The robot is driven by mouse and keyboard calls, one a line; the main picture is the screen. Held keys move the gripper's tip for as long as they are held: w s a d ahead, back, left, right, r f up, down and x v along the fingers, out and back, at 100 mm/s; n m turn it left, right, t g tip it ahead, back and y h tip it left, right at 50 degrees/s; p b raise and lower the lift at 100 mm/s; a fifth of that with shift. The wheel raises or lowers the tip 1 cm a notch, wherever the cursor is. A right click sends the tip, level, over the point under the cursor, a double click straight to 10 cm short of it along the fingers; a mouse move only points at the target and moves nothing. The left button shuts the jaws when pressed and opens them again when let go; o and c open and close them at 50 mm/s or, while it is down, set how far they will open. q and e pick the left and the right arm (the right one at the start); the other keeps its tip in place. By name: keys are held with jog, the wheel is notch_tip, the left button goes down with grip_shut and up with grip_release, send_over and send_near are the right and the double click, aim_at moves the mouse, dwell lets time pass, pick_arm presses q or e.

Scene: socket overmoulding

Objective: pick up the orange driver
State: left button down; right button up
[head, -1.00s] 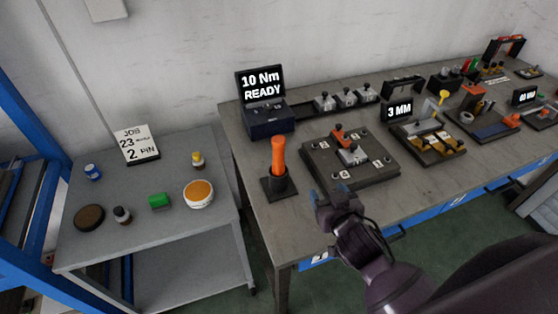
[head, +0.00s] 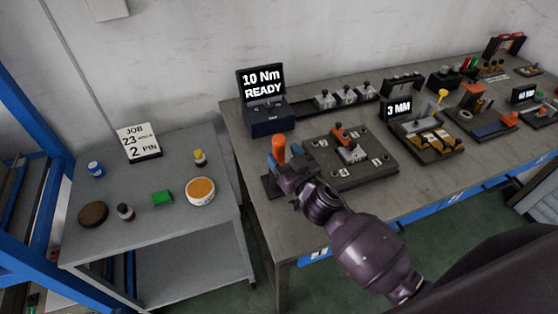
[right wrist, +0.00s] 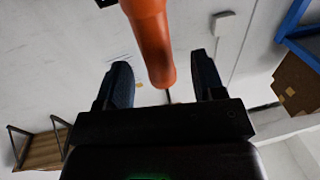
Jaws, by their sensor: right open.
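The orange driver (head: 278,149) stands upright in its dark holder (head: 270,187) at the near left corner of the workbench. In the head view my right gripper (head: 282,164) is at the driver and hides its lower handle and much of the holder. In the right wrist view the orange driver (right wrist: 152,45) runs down from the top edge, its rounded end lying between the two dark fingers of my right gripper (right wrist: 165,80). The fingers are apart, with a gap on each side of the handle. My left gripper is out of view.
A dark fixture plate (head: 350,160) with an orange-red clamp lies right of the driver. The "10 Nm READY" display box (head: 265,108) stands behind it. A lower grey side table (head: 165,240) at left carries a job sign (head: 139,143), small bottles and a round tin (head: 200,191).

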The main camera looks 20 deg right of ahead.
aim_at(275, 142)
jog(key=shift+w+a+r+p, duration=0.1)
jog(key=shift+w+a+p, duration=0.1)
jog(key=shift+w, duration=1.05)
jog(key=shift+w+a+r+p, duration=0.1)
jog(key=shift+w+a, duration=0.1)
jog(key=shift+w, duration=1.05)
jog(key=shift+c, duration=0.4)
grip_shut()
